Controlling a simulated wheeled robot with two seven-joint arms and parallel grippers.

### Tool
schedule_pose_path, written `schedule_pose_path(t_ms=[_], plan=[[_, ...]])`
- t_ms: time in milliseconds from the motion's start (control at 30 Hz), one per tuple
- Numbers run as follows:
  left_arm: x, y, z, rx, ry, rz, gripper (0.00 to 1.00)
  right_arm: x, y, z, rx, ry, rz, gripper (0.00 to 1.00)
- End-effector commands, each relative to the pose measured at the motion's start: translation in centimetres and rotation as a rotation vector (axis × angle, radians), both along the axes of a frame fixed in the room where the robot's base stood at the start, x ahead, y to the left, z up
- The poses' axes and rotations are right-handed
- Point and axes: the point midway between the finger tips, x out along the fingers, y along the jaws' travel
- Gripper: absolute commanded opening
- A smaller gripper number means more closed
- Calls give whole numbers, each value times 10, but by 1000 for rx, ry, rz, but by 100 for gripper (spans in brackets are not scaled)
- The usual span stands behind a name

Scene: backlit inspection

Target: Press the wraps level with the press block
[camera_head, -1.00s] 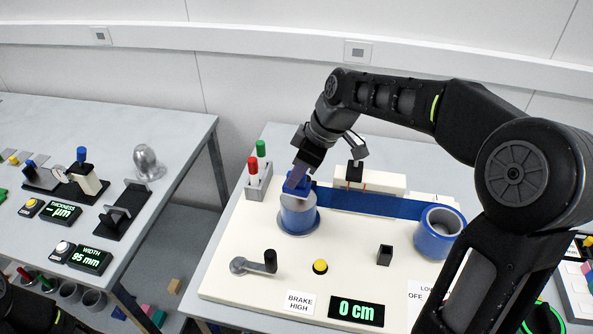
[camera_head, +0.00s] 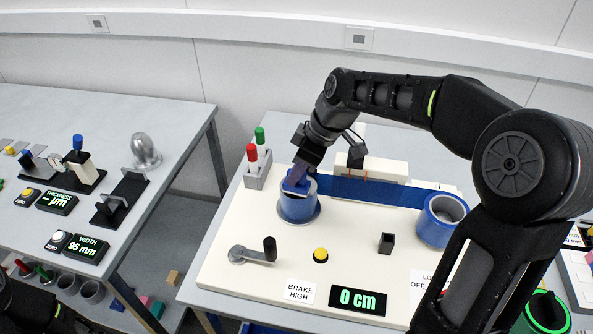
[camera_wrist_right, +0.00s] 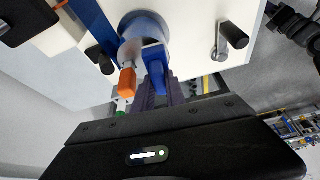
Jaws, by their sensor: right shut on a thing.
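My right gripper (camera_head: 297,178) is shut on the blue press block (camera_head: 293,187), over the blue-wrapped spool (camera_head: 296,208) at the left of the white board. The block seems to rest on the spool's top; the gripper partly hides this contact. In the right wrist view, the block (camera_wrist_right: 154,58) stands between the purple fingers (camera_wrist_right: 160,92) against the spool (camera_wrist_right: 140,28). A blue band (camera_head: 365,191) runs from this spool to the blue roll (camera_head: 438,226) at the right. Whether the wraps are level cannot be seen.
Red and green pens stand in a grey holder (camera_head: 257,177) left of the spool. A crank (camera_head: 254,254), yellow button (camera_head: 320,255), small dark post (camera_head: 386,243) and "0 cm" display (camera_head: 357,300) are on the board's front. Another table with gauges is at the left.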

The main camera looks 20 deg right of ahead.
Motion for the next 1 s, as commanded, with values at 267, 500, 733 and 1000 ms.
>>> schedule_pose_path(t_ms=[267,500,733,1000], plan=[[0,0,-1,0,0,0,36,0,0,-1,0,0,0,0],[0,0,-4,0,0,0,36,0,0,-4,1,-1,0,0],[0,0,-7,0,0,0,36,0,0,-7,0,0,0,0],[0,0,-9,0,0,0,36,0,0,-10,0,0,0,0]])
